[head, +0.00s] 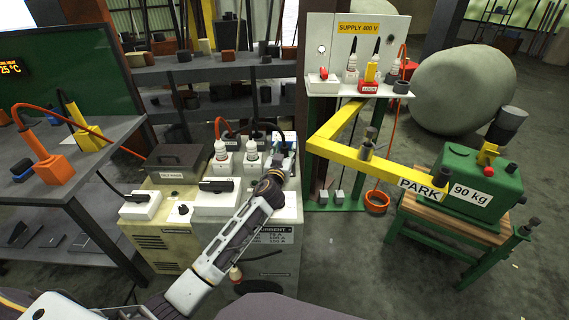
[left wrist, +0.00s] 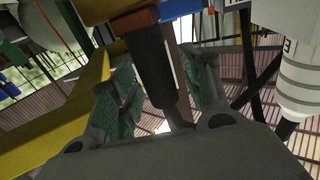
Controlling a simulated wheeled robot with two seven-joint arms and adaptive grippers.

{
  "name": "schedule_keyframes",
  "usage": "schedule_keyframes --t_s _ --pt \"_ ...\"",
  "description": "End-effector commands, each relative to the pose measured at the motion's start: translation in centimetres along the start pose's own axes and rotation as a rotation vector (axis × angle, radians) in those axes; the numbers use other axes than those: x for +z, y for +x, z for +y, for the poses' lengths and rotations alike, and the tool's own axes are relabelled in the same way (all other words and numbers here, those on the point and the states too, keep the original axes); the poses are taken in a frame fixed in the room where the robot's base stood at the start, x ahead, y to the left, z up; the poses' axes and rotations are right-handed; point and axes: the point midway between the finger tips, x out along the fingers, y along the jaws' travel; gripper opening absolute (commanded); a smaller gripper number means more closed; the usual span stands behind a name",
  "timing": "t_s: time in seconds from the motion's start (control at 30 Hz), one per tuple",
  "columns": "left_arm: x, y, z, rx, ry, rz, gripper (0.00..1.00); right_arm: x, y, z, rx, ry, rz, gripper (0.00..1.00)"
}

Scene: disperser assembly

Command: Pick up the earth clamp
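My left gripper (head: 280,160) is at the white sockets on the cabinet top, and my forearm partly hides that spot. In the left wrist view its two green-padded fingers (left wrist: 155,85) stand apart, with a dark grey handle (left wrist: 155,65) between them. I cannot tell whether the pads touch this handle. I cannot tell for sure which part is the earth clamp. An orange clamp-like block (head: 52,168) and a yellow one (head: 86,138), both with cables, stand on the left bench. My right gripper is not in view.
White ringed connectors (head: 221,150) stand close around my gripper; one shows in the left wrist view (left wrist: 300,75). A yellow beam (head: 340,150) marks the right side. A green 90 kg weight (head: 475,185) sits on a stand. A grey bench (head: 60,190) is at left.

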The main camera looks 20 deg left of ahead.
Motion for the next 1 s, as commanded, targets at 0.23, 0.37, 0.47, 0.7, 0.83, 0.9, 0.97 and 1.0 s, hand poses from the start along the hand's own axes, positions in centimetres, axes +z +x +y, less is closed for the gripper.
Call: schedule_keyframes --t_s 0.23,0.37,0.47,0.7,0.83,0.9,0.97,1.0 --pt "0.00 -0.01 0.00 0.000 0.000 0.000 0.11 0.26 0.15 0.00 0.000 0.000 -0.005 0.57" --pt "0.00 -0.01 0.00 0.000 0.000 0.000 0.00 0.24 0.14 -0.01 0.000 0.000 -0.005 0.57" --pt "0.00 -0.01 0.00 0.000 0.000 0.000 0.00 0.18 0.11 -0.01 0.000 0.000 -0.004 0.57" --pt "-0.25 0.02 0.02 0.001 0.000 0.004 0.00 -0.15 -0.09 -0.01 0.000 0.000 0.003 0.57" --pt "-0.25 0.02 0.02 0.001 0.000 0.004 0.00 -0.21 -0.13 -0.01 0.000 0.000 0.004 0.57" --pt "-0.26 0.02 0.02 0.001 0.000 0.004 0.00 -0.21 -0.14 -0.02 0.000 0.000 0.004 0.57" --pt "-0.31 0.02 0.02 0.001 -0.001 0.004 0.00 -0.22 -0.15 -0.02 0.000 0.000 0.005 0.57" --pt "-0.38 0.03 0.02 0.001 -0.001 0.004 0.00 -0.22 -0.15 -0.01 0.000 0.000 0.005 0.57"
